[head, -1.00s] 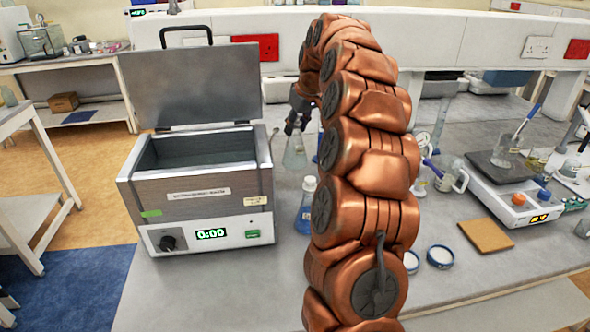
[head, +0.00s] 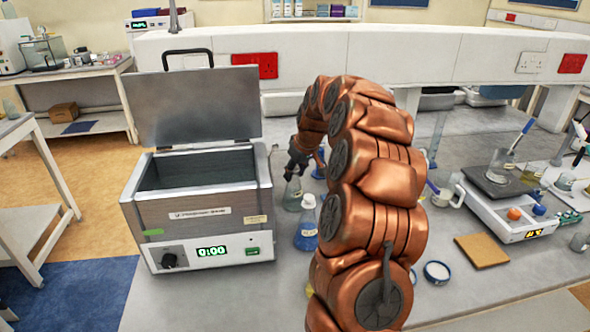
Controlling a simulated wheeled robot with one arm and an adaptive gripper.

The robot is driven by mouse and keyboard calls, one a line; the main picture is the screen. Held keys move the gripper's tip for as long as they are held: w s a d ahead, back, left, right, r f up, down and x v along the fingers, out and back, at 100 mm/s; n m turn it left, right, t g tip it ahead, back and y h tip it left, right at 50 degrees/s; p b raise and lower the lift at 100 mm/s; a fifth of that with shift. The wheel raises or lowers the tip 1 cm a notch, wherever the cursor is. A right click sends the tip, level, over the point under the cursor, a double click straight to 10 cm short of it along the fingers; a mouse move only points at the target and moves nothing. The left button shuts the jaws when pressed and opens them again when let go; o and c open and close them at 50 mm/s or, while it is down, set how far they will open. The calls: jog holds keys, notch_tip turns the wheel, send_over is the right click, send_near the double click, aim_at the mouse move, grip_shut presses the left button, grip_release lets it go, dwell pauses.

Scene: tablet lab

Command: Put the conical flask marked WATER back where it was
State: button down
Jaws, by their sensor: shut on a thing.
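My gripper (head: 297,168) points down beside the right side of the water bath. It is shut on the neck of a clear, slightly greenish conical flask (head: 292,196). The flask is upright, close to the bench top; I cannot tell whether its base touches. No marking on it can be read from here. A second conical flask with blue liquid and a white cap (head: 306,226) stands just in front of it, to the right. My arm hides the bench to the right of both flasks.
The metal water bath (head: 200,205) stands at the left with its lid up.

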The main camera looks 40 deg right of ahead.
jog(key=shift+f, duration=0.15)
jog(key=c, duration=0.7)
grip_release()
jog(key=b+v, duration=0.3)
jog(key=v, duration=0.9)
jog(key=shift+r+b, duration=0.3)
jog(key=shift+b, duration=0.05)
